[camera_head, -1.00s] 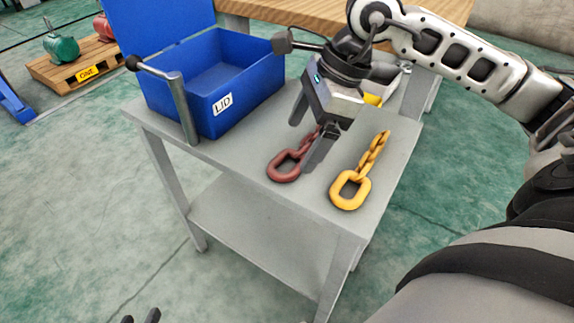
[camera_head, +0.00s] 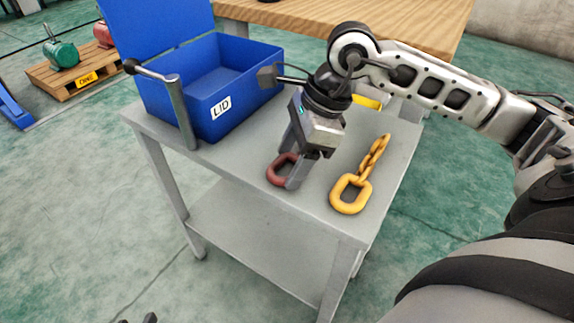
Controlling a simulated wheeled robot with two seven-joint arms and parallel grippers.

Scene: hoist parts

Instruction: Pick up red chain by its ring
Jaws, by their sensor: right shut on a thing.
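The red chain (camera_head: 278,170) lies on the grey table (camera_head: 240,170). Its large ring shows at the near end; the rest of the chain is hidden behind my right gripper. My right gripper (camera_head: 291,170) points down at the ring, its fingers closed on the ring, which still appears to rest on the tabletop. My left gripper (camera_head: 138,319) shows only as dark tips at the bottom edge, and its opening cannot be made out.
A yellow chain (camera_head: 350,194) lies just right of the red one. An open blue box (camera_head: 245,92) labelled LID stands at the table's left, with a grey handle post (camera_head: 182,112) in front. A wooden table (camera_head: 400,22) is behind. The table's front strip is clear.

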